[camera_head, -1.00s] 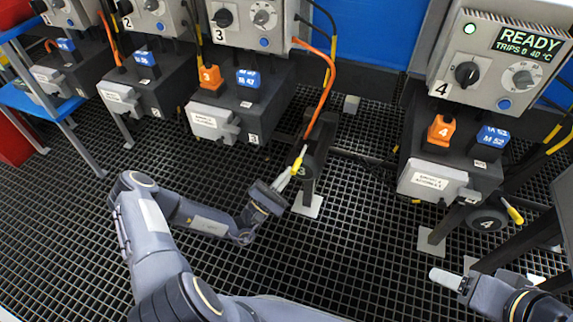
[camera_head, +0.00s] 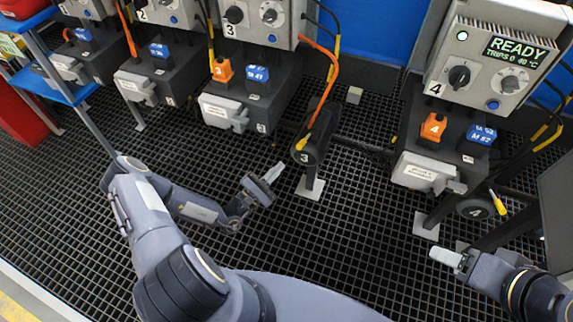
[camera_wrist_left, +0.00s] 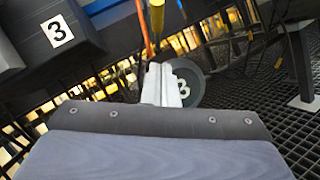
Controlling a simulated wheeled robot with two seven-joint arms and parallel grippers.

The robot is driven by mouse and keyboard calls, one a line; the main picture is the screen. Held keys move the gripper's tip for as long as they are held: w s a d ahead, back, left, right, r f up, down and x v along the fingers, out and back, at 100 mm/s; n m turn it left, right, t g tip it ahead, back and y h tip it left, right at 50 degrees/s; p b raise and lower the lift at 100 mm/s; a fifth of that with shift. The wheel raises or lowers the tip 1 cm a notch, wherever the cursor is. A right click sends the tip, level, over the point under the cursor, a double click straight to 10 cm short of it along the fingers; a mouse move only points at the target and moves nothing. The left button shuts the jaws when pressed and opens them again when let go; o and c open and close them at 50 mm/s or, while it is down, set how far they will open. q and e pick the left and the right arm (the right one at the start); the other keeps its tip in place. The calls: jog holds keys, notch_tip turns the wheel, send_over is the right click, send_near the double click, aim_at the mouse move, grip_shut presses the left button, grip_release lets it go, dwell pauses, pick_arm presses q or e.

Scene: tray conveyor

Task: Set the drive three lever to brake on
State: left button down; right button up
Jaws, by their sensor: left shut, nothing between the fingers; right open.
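The drive three lever is a yellow handle (camera_head: 302,142) on a dark round housing marked 3 (camera_head: 305,155), on a post in the middle of the head view. The handle stands above the housing's face. In the left wrist view the yellow handle (camera_wrist_left: 157,16) is at the top, with the number 3 housing (camera_wrist_left: 188,84) below. My left gripper (camera_head: 273,173) is shut and empty, left of and a little below the housing, with a gap to it in the head view. Its pale fingers (camera_wrist_left: 163,85) partly cover the housing in the wrist view. My right gripper (camera_head: 445,257) is open, at lower right.
Drive four's yellow lever (camera_head: 498,203) and housing (camera_head: 474,208) are at right. An orange cable (camera_head: 328,85) drops close to lever three. Drive three's cabinet (camera_head: 252,105) stands behind, left of the post. The grid floor (camera_head: 345,235) in front is clear.

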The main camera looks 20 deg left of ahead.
pick_arm(q)
jog(key=r+v, duration=0.1)
jog(key=v, duration=0.6)
jog(key=shift+s+a+p, duration=0.2)
jog(key=shift+s+p, duration=0.1)
jog(key=shift+s, duration=0.05)
jog(key=shift+f, duration=0.1)
jog(key=s+d+r+m+g+h, duration=0.2)
jog(key=d+r+m+g+h, duration=0.1)
jog(key=r+m+g, duration=0.55)
jog(key=s+d+r+m+g+h, duration=0.2)
jog(key=d+r+m+g+h, duration=0.1)
jog(key=r+m+g, duration=0.5)
jog(key=s+a+r+m+t+y, duration=0.25)
jog(key=s+r+m+y, duration=0.35)
jog(key=s+r+y, duration=0.7)
notch_tip(320, 180, up, 22)
jog(key=h+p, duration=0.1)
jog(key=p, duration=2)
jog(key=shift+s+d+t+p, duration=0.2)
jog(key=shift+s+t+p, duration=0.1)
jog(key=shift+s, duration=0.05)
